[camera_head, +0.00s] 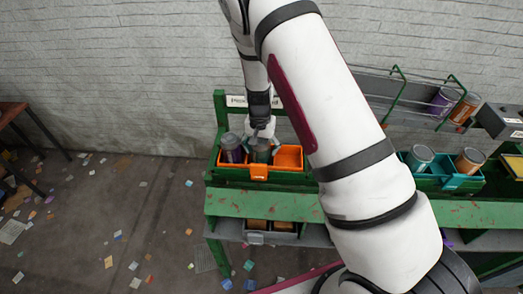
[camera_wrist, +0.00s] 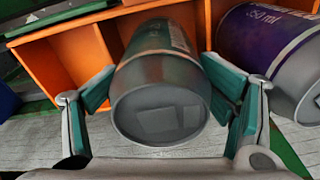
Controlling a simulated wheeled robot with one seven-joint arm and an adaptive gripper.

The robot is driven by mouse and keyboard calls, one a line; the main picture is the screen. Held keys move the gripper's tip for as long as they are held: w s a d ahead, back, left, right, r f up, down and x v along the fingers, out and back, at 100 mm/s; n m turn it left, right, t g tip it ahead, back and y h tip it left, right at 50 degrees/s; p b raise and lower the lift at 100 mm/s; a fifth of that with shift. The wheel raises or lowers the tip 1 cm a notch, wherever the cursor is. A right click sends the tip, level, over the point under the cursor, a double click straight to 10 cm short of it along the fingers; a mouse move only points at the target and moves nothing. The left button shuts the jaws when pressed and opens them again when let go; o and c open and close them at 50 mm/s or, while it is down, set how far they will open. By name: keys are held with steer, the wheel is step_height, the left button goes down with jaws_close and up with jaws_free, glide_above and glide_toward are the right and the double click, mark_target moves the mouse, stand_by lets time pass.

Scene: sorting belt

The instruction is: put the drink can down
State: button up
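The drink can (camera_wrist: 160,60), dull green-grey with a metal end facing the camera, is between my gripper's two fingers in the wrist view. The teal finger pads of my gripper (camera_wrist: 160,92) meet its sides. In the head view my gripper (camera_head: 262,132) points down over the orange divided bin (camera_head: 258,172), and the can (camera_head: 262,154) shows below it at a middle compartment. The bin's orange walls also show behind the can in the wrist view (camera_wrist: 63,62). Whether the can's far end touches the bin floor is hidden.
A purple can (camera_head: 232,147) stands in the compartment to the left; it is close beside my finger in the wrist view (camera_wrist: 275,50). The right compartment (camera_head: 289,158) looks empty. A teal bin with cans (camera_head: 461,183) is further right on the green bench (camera_head: 265,204).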

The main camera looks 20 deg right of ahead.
steer(key=r, duration=1.1)
steer(key=shift+s+a+r+b, duration=0.3)
steer(key=shift+s+b, duration=0.05)
steer(key=s+r+n+t+y, duration=0.1)
steer(key=s+r+n, duration=0.1)
steer(key=s+r, duration=0.6)
steer(key=s+r+n+t+y, duration=0.1)
steer(key=s+r, duration=0.4)
steer(key=r, duration=0.6)
steer(key=s+r+n+t, duration=0.1)
steer(key=s+r+n, duration=0.1)
steer(key=s, duration=0.6)
steer(key=s+r+n+t+h, duration=0.1)
steer(key=s+r, duration=0.3)
steer(key=s, duration=0.4)
steer(key=shift+s+d+n+t, duration=0.2)
steer(key=shift+n+t, duration=0.1)
steer(key=shift+n, duration=0.1)
